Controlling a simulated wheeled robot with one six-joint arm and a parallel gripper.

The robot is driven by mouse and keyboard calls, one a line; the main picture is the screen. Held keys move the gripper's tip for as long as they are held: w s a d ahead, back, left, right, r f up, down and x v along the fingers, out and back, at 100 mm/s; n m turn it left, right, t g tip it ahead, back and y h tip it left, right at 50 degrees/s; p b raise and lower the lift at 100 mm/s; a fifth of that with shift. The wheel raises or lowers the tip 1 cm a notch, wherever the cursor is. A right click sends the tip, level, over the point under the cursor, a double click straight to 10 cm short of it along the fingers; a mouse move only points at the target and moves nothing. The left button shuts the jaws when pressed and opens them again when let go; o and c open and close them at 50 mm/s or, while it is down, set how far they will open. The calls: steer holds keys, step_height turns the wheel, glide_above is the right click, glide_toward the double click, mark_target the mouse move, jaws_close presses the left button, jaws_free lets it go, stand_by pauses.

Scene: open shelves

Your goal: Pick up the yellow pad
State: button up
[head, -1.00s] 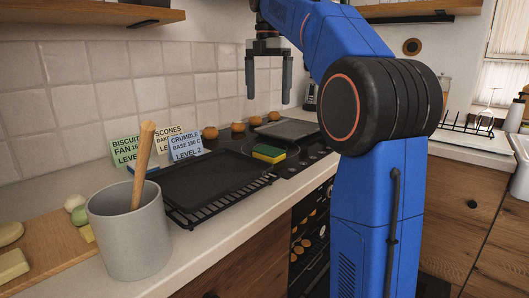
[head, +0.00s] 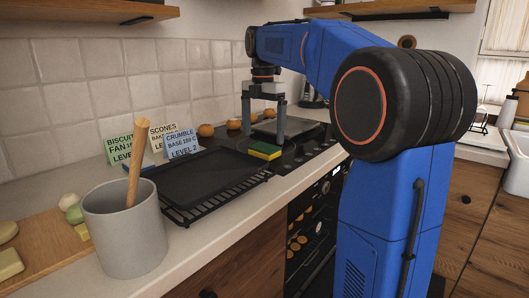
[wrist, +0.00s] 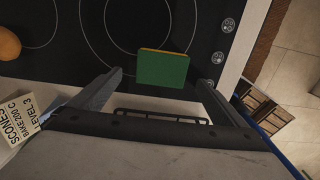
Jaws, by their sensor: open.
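The yellow pad (head: 265,150) is a small block with a green top and yellow sides. It lies on the black hob, just past the far right corner of the dark baking tray. In the wrist view the pad (wrist: 163,69) shows its green face, with a thin yellow edge at the top. My gripper (head: 263,138) is open and points down above the hob at the pad. In the wrist view the fingers of my gripper (wrist: 162,82) are spread either side of the pad's near end, with nothing between them in contact. The exact height gap is hard to tell.
The dark baking tray (head: 205,175) on a wire rack lies in front of the hob. A grey pot (head: 125,235) with a wooden handle stands nearer.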

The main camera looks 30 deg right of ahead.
mark_target(263, 147)
steer(key=shift+s+f, duration=0.15)
steer(key=shift+f, duration=2.15)
steer(key=c, duration=1.1)
step_height(263, 147, up, 10)
steer(key=shift+o, duration=0.4)
